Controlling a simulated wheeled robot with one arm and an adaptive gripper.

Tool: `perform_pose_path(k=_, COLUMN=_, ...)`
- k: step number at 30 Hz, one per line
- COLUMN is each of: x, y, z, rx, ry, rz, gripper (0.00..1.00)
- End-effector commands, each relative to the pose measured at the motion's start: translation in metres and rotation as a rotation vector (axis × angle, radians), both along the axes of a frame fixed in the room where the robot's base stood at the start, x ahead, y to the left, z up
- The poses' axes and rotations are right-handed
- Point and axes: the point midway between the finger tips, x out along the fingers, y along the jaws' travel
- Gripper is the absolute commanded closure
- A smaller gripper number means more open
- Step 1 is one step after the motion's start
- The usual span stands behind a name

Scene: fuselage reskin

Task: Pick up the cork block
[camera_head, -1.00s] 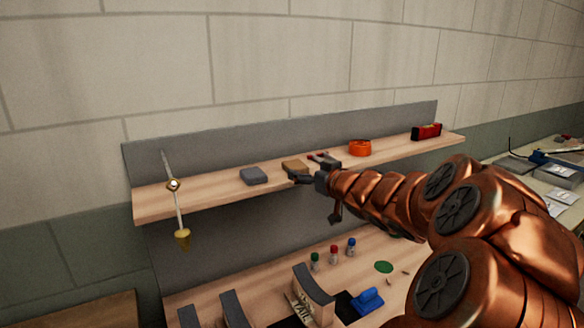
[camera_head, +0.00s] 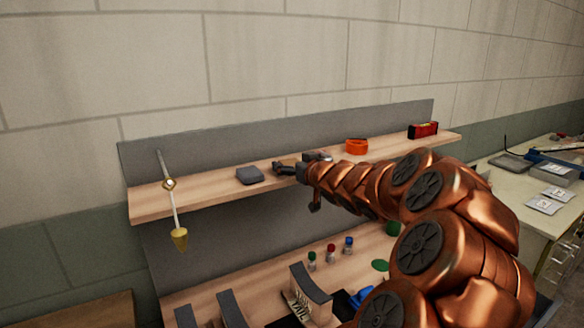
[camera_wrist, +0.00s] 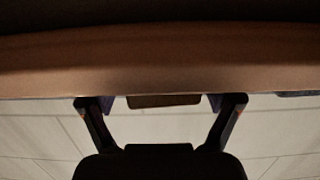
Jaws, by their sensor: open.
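The cork block (camera_wrist: 165,100) shows in the wrist view as a brown slab at the edge of the wooden shelf (camera_wrist: 160,75), between the two spread fingers of my gripper (camera_wrist: 163,102). I see a gap on each side of it, and the fingers are not closed on it. In the head view my gripper (camera_head: 289,167) is at the upper shelf (camera_head: 215,192), just right of a grey block (camera_head: 250,175). There the gripper largely hides the cork block.
A plumb bob (camera_head: 179,238) hangs at the left. Small bottles (camera_head: 331,253) and curved grey-topped pieces (camera_head: 310,285) are on the lower shelf. A grey backboard (camera_head: 200,155) rises behind.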

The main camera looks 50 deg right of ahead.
Motion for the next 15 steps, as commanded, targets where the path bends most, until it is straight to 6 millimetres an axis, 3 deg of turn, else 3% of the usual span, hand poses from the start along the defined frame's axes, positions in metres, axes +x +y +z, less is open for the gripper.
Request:
perform_pose_path(k=6, x=0.0006, y=0.0002, z=-0.0003, rx=0.001, ry=0.0, rz=0.001, gripper=0.11)
perform_pose_path(k=15, x=0.0004, y=0.0002, z=-0.0004, rx=0.001, ry=0.0, rz=0.001, gripper=0.42)
